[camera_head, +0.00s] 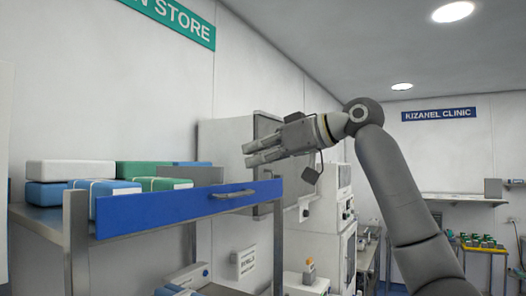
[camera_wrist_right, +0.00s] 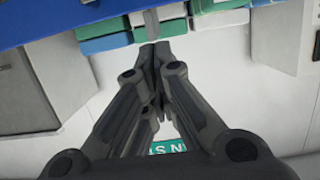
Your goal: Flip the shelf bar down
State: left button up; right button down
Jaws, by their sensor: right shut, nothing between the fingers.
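The shelf bar is a long blue panel (camera_head: 150,210) along the front edge of the metal shelf, standing upright in front of the boxes. A grey handle (camera_head: 233,194) is on its front face, towards the right end. My right gripper (camera_head: 248,152) is shut and empty, its fingers pointing left, above the bar's right part and apart from it. My left gripper is not in view.
White, blue and green boxes (camera_head: 70,170) sit on the shelf behind the bar. A grey cabinet (camera_head: 225,148) stands behind my gripper. White lab machines (camera_head: 328,235) stand to the right of the shelf. A lower level holds more boxes (camera_head: 188,276).

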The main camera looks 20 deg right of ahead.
jog(key=p, duration=0.3)
send_over(241, 194)
jog(key=w+a, duration=0.2)
jog(key=f, duration=0.2)
jog(key=s+d+f, duration=0.1)
jog(key=shift+s+d+f, duration=0.1)
jog(key=shift+d+f, duration=0.1)
jog(key=shift+f, duration=0.15)
jog(key=shift+s+d+f, duration=0.35)
jog(key=shift+s+f, duration=0.15)
jog(key=shift+f, duration=0.1)
jog(key=shift+w+a, duration=0.1)
jog(key=shift+f, duration=0.1)
